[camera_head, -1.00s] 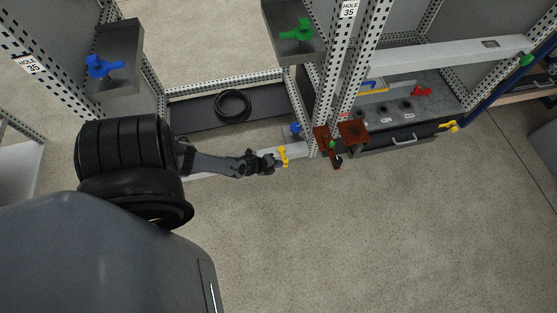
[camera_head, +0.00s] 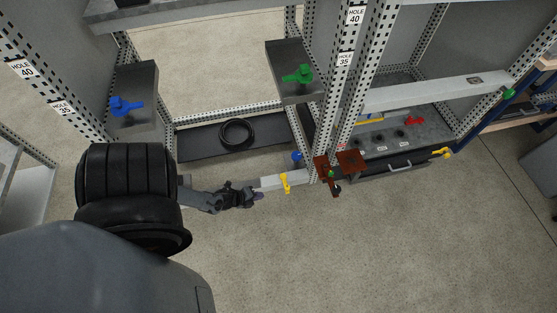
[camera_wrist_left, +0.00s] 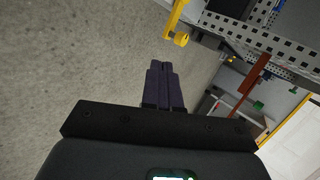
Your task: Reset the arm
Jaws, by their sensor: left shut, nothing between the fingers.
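The yellow handle also shows at the top of the wrist view (camera_wrist_left: 178,22), apart from the fingers. My right gripper is not in view.
Perforated cabinet posts (camera_head: 352,75) stand right of the gripper. A reddish-brown bracket (camera_head: 350,161) sticks out near their foot. Blue (camera_head: 122,105) and green (camera_head: 300,74) handles sit on grey boxes. A black cable coil (camera_head: 236,132) lies inside the frame. The floor in front is clear.

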